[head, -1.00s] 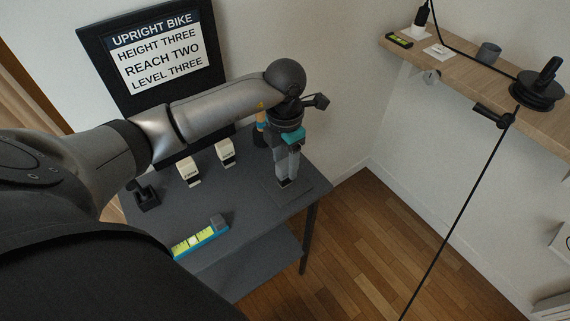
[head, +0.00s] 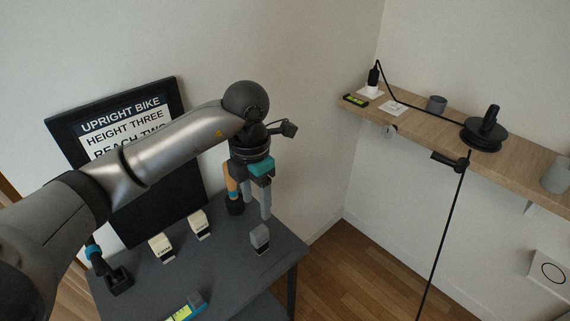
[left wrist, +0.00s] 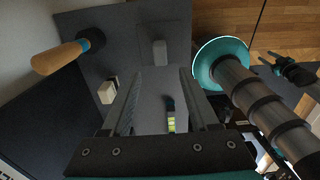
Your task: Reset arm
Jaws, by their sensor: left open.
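My left arm comes in from the left in the head view. Its left gripper (head: 257,209) points down over the dark table, open and empty. Both fingers also show apart in the left wrist view (left wrist: 160,80). A small grey block (head: 260,239) stands on the table just below the fingertips, apart from them. The block also shows beyond the fingers in the left wrist view (left wrist: 160,53). My right gripper is not in view.
The dark table (head: 225,270) holds two cream blocks (head: 161,248) (head: 200,225), an orange-handled tool (head: 231,182) close behind the gripper, and a yellow-green level (head: 182,312) in front. A framed sign (head: 120,130) stands behind. A wooden shelf (head: 420,122) is at right.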

